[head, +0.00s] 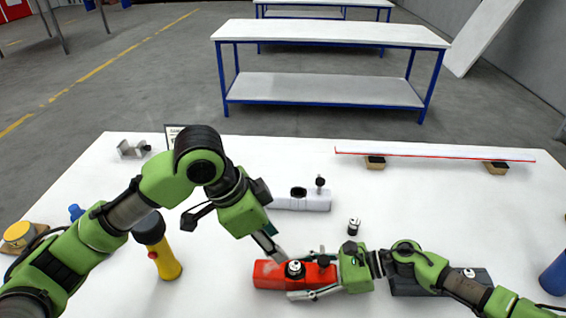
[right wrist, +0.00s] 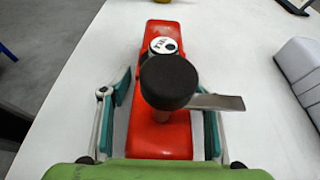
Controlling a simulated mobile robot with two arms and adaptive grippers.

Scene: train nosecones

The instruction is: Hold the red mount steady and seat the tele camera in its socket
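The red mount (head: 268,274) lies on the white table. In the right wrist view the red mount (right wrist: 160,135) shows a white-topped round camera (right wrist: 163,45) in its socket and a black knob (right wrist: 168,82) on a post nearer me. I cannot read the camera's label. A small loose black-and-white camera (head: 354,226) stands on the table behind the mount. My right gripper (head: 318,282) is around the mount's right part, a finger on each side, with narrow gaps showing. My left gripper (head: 276,248) points down just behind the mount, left of the socketed camera; its fingers are partly hidden.
A white mount (head: 305,203) with an empty-looking black socket lies behind. A dark grey mount (head: 408,283) lies under my right arm. A yellow-and-black bottle (head: 165,262) stands left. A red-edged white bar (head: 435,153) on blocks is at the back right.

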